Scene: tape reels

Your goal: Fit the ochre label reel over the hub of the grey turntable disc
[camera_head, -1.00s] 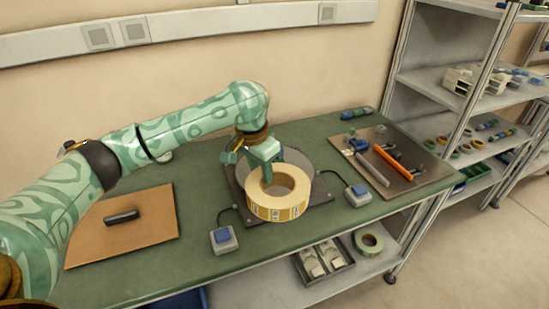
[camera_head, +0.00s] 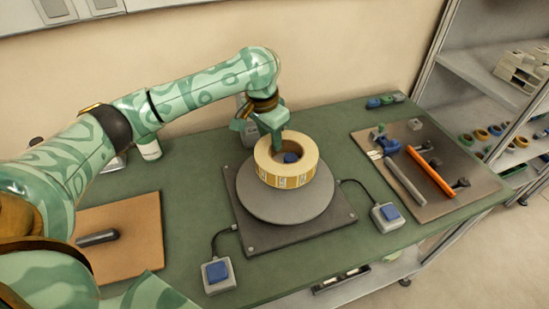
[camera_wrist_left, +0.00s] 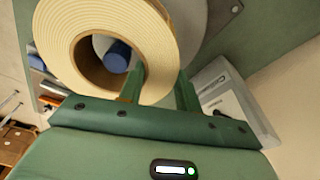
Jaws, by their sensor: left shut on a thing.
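The ochre label reel (camera_head: 287,181) is a thick ring with a pale top and printed side. My left gripper (camera_head: 276,138) is shut on its ring wall at the back left, one finger inside the hole. In the left wrist view, the gripper (camera_wrist_left: 160,88) pinches the reel (camera_wrist_left: 60,35). The grey turntable disc (camera_head: 285,208) lies beneath, its front bare. The blue hub (camera_head: 291,158) shows through the reel's hole, and also in the wrist view (camera_wrist_left: 117,56), off-centre. I cannot tell the reel's height above the disc. My right gripper is not in view.
Blue-buttoned boxes stand at front left (camera_head: 218,274) and right (camera_head: 388,216) of the turntable's dark base plate (camera_head: 290,236), with cables. A tool board (camera_head: 430,180) is at right, a brown board (camera_head: 125,222) at left. A grey device (camera_head: 247,108) stands behind the gripper.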

